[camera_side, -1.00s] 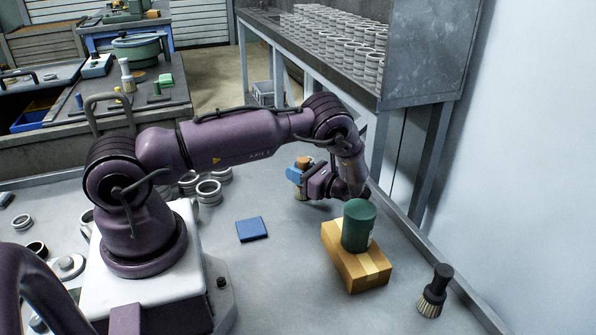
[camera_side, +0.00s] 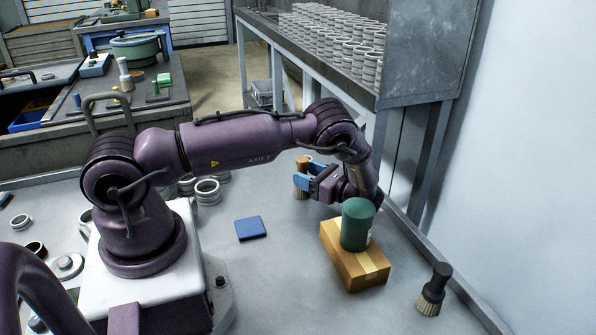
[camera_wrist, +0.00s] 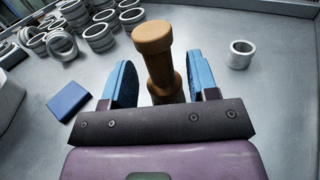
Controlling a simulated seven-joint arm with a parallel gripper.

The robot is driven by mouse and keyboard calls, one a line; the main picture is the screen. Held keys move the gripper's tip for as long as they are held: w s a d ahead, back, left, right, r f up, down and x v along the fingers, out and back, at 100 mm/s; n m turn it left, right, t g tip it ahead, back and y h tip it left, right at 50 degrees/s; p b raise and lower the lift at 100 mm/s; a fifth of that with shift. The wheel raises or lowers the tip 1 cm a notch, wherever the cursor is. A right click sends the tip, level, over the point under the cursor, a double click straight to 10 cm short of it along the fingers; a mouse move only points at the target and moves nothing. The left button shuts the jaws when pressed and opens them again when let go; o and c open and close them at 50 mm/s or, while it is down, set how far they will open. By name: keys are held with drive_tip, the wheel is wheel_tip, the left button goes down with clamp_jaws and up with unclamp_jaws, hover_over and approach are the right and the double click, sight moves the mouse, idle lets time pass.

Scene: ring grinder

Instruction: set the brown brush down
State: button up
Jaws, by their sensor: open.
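The brown brush (camera_wrist: 153,55) stands upright on the table, its brown handle between the two blue fingers of my gripper (camera_wrist: 160,85) in the wrist view. Gaps show between the handle and both fingers. My gripper is open and low over the table, level with the brush handle.
A cardboard box (camera_side: 350,271) with a green can (camera_side: 358,225) on it stands in front of my gripper. A black brush (camera_side: 433,290) stands at the right. A blue block (camera_side: 251,229) lies left. Several metal rings (camera_wrist: 97,37) lie beyond; one ring (camera_wrist: 240,54) stands apart.

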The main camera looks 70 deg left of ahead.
drive_tip(key=d+r+n+t+h, duration=0.1)
drive_tip(key=d+r+n+h, duration=0.1)
drive_tip(key=r, duration=0.5)
drive_tip(key=d+r+n+t+h, duration=0.1)
drive_tip(key=d+r+h, duration=0.15)
drive_tip(key=r, duration=0.45)
drive_tip(key=s+d+r+n+t+h, duration=0.8)
drive_tip(key=s+d+r+t+h, duration=0.2)
drive_tip(key=s+d+r+t, duration=0.3)
drive_tip(key=s+d+r, duration=0.3)
drive_tip(key=d, duration=0.2)
drive_tip(key=shift+s+t, duration=0.25)
drive_tip(key=shift+t, duration=0.05)
